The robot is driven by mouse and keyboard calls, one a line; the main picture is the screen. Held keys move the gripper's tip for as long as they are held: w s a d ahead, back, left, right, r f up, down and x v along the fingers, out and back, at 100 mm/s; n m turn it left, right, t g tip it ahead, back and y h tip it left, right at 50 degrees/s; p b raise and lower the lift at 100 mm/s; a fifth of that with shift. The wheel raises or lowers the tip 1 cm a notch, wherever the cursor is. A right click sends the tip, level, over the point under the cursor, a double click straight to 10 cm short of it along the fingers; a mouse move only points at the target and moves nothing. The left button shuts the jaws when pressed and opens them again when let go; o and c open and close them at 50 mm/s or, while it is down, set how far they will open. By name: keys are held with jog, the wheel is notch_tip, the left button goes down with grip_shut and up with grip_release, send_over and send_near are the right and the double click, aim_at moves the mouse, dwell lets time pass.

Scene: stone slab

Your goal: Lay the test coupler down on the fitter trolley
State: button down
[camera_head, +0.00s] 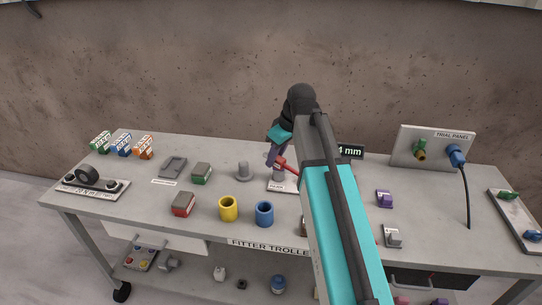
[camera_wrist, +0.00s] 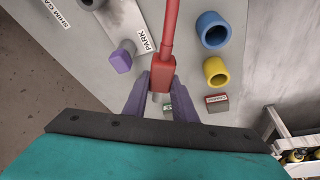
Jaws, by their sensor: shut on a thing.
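My gripper (camera_head: 275,154) is over the middle of the fitter trolley (camera_head: 135,205), a grey bench with its name on the front edge. Its purple fingers also show in the wrist view (camera_wrist: 160,88), shut on a red block with a red rod or cable, apparently the test coupler (camera_wrist: 162,68). The red piece also shows in the head view (camera_head: 281,162), close to a grey post on a labelled plate. My arm hides part of the piece and the top to its right. I cannot tell whether the piece touches anything below.
A blue cup (camera_head: 264,213), a yellow cup (camera_head: 228,208) and a red-and-grey block (camera_head: 183,204) stand at the front. The trial panel (camera_head: 405,147) with a blue plug stands back right. Bare top lies between items.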

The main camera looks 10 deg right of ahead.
jog(key=d+f+n+p, duration=0.2)
jog(key=d+f, duration=0.1)
jog(key=d, duration=1.2)
jog(key=m+h+p, duration=0.1)
jog(key=m+p, duration=0.4)
jog(key=p, duration=0.2)
send_over(433, 220)
notch_tip(433, 220, down, 5)
jog(key=shift+s+d, duration=0.2)
jog(key=shift+s, duration=0.2)
jog(key=shift+f, duration=0.1)
jog(key=shift+f+b, duration=1.55)
jog(key=shift+f, duration=1.75)
jog(key=shift+f+b, duration=0.35)
jog(key=shift+f, duration=0.25)
